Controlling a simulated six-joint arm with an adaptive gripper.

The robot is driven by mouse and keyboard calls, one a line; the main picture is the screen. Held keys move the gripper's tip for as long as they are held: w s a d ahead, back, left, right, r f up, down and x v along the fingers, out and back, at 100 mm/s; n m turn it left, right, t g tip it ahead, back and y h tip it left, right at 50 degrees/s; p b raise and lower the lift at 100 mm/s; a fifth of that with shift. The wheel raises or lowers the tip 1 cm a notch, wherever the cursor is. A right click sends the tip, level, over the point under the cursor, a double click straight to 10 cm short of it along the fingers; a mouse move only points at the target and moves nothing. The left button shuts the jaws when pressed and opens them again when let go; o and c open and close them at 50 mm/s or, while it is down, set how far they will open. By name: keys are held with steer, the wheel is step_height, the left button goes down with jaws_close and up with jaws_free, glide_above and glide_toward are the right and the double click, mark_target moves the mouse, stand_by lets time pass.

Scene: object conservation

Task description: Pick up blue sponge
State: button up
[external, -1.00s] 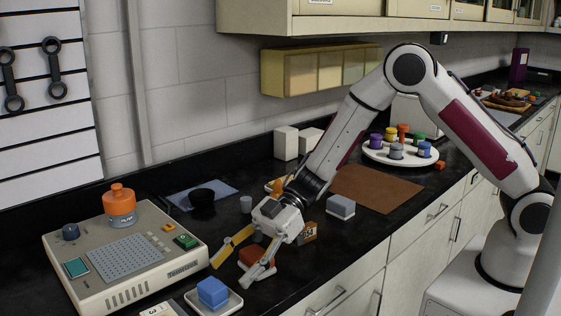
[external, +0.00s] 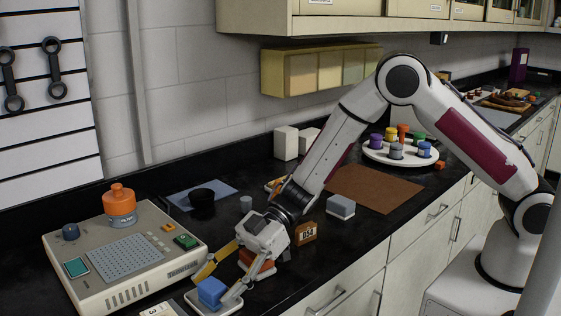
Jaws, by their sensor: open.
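The blue sponge (external: 211,291) is a small block lying in a shallow white dish (external: 234,305) at the front of the counter. My gripper (external: 215,287) is open, with one finger on the far left side of the sponge and the other at its right. The fingers reach down around the sponge or just above it; whether they touch it I cannot tell. A reddish-brown block (external: 257,262) sits just behind the right finger, partly hidden by my gripper.
A beige device (external: 125,262) with an orange jar (external: 120,205) stands close at the left. An orange-brown block marked with digits (external: 306,232) and a grey-white block (external: 341,207) are at the right. A brown mat (external: 375,188) and a white round tray (external: 376,155) lie farther back.

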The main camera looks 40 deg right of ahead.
mark_target(218, 281)
stand_by(0.4)
steer(key=c, duration=1)
steer(key=shift+r, duration=5)
